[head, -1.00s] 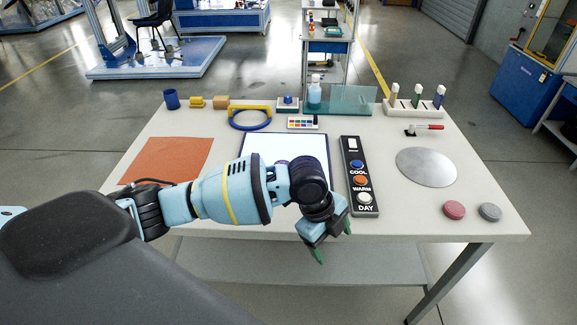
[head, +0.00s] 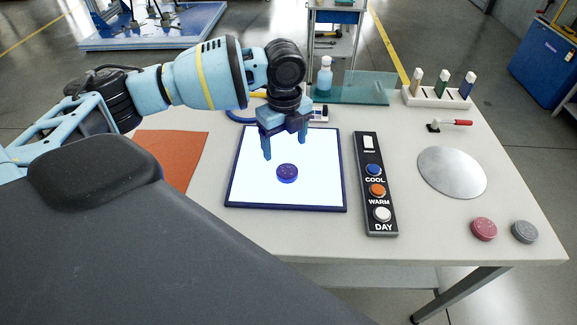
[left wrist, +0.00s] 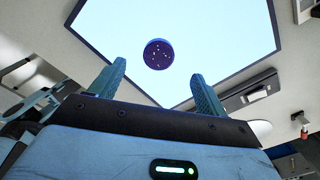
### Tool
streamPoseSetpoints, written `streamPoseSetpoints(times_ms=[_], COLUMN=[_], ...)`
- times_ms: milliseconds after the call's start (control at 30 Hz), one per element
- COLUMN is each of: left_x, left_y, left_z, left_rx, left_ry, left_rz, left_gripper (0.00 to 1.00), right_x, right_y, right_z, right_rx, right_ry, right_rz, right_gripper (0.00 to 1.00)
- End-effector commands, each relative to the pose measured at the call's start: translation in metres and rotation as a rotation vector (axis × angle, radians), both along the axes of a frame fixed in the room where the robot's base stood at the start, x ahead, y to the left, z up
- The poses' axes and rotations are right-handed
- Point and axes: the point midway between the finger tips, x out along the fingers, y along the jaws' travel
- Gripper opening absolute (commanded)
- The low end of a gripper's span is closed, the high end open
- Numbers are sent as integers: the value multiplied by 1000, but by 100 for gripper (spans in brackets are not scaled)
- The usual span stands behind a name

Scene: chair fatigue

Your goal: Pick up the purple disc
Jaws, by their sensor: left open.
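The purple disc (head: 287,173) lies on the lit white panel (head: 240,185), a little below the panel's middle in the head view. It looks dark purple with small specks. In the left wrist view the disc (left wrist: 158,54) shows ahead of and between the fingertips, apart from them. My left gripper (head: 284,149) is open and empty, above the panel with its fingers pointing down. Its two fingers also show in the left wrist view (left wrist: 160,80). My right gripper is in neither view.
A black button strip (head: 377,205) lies right of the panel. A silver round plate (head: 452,172), a red disc (head: 484,229) and a grey disc (head: 525,231) are farther right. An orange mat (head: 178,160) lies left. A bottle (head: 325,76) and a rack (head: 440,97) stand at the back.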

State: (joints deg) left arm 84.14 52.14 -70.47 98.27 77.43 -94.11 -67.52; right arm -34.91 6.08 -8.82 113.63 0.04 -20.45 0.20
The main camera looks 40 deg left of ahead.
Motion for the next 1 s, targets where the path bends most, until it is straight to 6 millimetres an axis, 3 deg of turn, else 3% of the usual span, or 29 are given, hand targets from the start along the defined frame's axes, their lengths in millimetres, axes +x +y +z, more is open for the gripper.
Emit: streamPoseSetpoints(times_ms=[333,533,800,1000], left_x=[0,0,-3,-3], left_y=[-1,-2,-7,-6], left_z=[-25,-31,-67,-79], left_rx=[-1,0,-1,0], left_ry=[1,0,1,-1], left_rz=[1,0,1,1], left_gripper=[76,76,76,76], right_x=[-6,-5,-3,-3], right_y=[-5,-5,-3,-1], right_z=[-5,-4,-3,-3], right_rx=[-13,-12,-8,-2], right_ry=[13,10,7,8], right_rz=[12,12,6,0], right_gripper=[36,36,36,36])
